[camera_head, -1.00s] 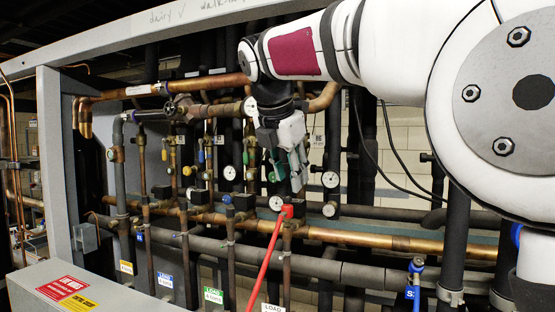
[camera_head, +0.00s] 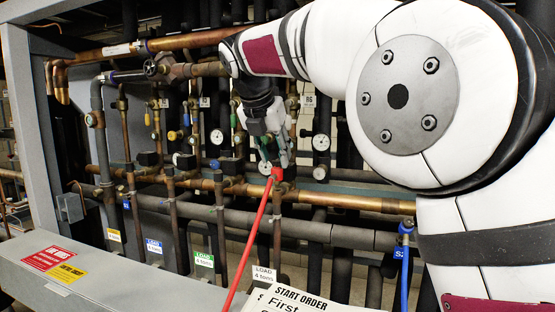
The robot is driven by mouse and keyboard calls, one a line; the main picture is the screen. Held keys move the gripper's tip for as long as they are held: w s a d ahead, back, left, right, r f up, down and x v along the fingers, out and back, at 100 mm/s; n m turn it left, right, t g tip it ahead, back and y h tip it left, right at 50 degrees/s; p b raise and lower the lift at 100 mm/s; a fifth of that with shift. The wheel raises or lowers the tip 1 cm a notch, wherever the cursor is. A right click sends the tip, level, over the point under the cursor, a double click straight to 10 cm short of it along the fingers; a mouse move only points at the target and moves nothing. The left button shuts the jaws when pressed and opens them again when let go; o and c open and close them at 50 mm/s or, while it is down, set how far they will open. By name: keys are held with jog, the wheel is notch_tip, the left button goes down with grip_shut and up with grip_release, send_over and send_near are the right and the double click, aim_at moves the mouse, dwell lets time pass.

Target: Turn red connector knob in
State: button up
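The red connector knob (camera_head: 278,173) sits on top of a vertical copper pipe in front of the rack, with a red hose (camera_head: 258,236) running down and left from it. My gripper (camera_head: 274,162) points downward with its fingertips right at the knob in the picture, overlapping its upper part. The fingers are small and partly blend with the pipes behind, so I cannot tell whether they touch the knob or how far apart they are.
Copper and dark pipes with gauges and valves stand close around the gripper. A grey box edge (camera_head: 120,275) with red and yellow labels runs along the front left. A "START ORDER" sign (camera_head: 300,301) is at the bottom. A blue hose (camera_head: 405,255) hangs at right.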

jog(key=shift+x, duration=0.85)
jog(key=shift+s+d+r+n+y+b, duration=0.15)
jog(key=shift+n+y+b, duration=0.2)
jog(key=shift+n, duration=0.25)
jog(key=shift+s+d+r+n+y+b, duration=0.1)
jog(key=shift+n+y+b, duration=0.25)
jog(key=shift+n, duration=0.25)
jog(key=shift+w+f+n+t+y, duration=0.15)
jog(key=shift+n+t+y, duration=0.25)
jog(key=shift+n, duration=0.5)
jog(key=shift+n+y+b, duration=0.5)
jog(key=shift+n+y, duration=0.2)
jog(key=shift+n, duration=0.4)
jog(key=shift+c, duration=0.5)
grip_shut()
